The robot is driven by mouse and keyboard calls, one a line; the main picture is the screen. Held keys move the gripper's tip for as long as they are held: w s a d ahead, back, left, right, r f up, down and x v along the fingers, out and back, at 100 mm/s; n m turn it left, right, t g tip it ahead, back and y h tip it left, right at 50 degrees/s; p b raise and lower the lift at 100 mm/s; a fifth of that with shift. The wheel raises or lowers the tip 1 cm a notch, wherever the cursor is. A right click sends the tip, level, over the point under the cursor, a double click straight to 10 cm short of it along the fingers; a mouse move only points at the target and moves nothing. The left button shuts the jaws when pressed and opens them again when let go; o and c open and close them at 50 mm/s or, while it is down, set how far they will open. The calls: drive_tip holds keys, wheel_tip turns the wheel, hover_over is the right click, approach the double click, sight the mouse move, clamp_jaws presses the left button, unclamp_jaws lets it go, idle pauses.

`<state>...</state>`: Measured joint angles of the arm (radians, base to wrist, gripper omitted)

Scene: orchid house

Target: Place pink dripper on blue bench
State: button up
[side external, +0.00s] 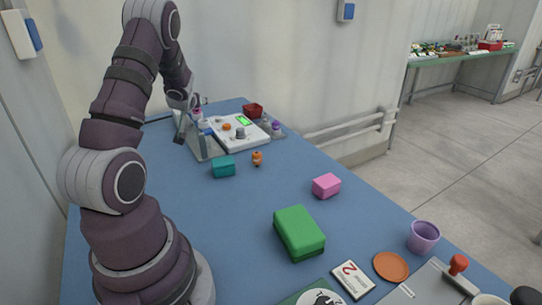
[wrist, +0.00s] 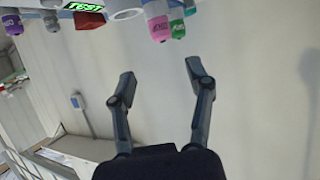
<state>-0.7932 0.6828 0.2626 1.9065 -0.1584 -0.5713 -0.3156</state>
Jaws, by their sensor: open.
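The pink dripper (wrist: 159,28) shows at the top of the wrist view, beside a green-tipped dripper (wrist: 177,28). A small pink spot near my gripper in the side view may be the same dripper, but it is too small to be sure. My gripper (wrist: 160,78) is open and empty, its two fingers apart, with the dripper beyond the gap between the fingertips. In the side view my gripper is at the far end of the bench, partly hidden by my wrist. The blue bench (side external: 240,205) runs along the wall, with bare surface in its middle.
A white instrument with a green display (side external: 243,120) stands near my gripper, with a red container (side external: 253,110) behind it. A teal box (side external: 223,167), an orange figure (side external: 257,158), a pink box (side external: 326,186), a green box (side external: 299,233) and a purple cup (side external: 423,237) stand nearer.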

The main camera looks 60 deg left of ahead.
drive_tip(key=w+d+r+m+t+h, duration=0.1)
drive_tip(key=w+d+r+h, duration=0.15)
drive_tip(key=d, duration=0.25)
drive_tip(key=w+d+r+m+t+h, duration=0.1)
drive_tip(key=w+d+r, duration=0.1)
drive_tip(key=w+d, duration=0.3)
drive_tip(key=s+d+r+m+h, duration=0.1)
drive_tip(key=d+m+h, duration=0.2)
drive_tip(key=d, duration=0.8)
drive_tip(key=s+d+r+m+h, duration=0.1)
drive_tip(key=d+m+h, duration=0.3)
drive_tip(key=d, duration=0.6)
drive_tip(key=shift+s+d+r+m+t, duration=0.2)
drive_tip(key=shift+s+d+m+t, duration=0.2)
drive_tip(key=shift+s, duration=0.35)
drive_tip(key=shift+o, duration=0.5)
drive_tip(key=s+d+m+g+h, duration=0.1)
drive_tip(key=s+d+m+h, duration=0.1)
drive_tip(key=s+d+m, duration=0.2)
drive_tip(key=s+d, duration=0.2)
drive_tip(key=shift+s+d+f+g, duration=0.15)
drive_tip(key=shift+s+f+g, duration=0.15)
drive_tip(key=shift+f+g, duration=0.1)
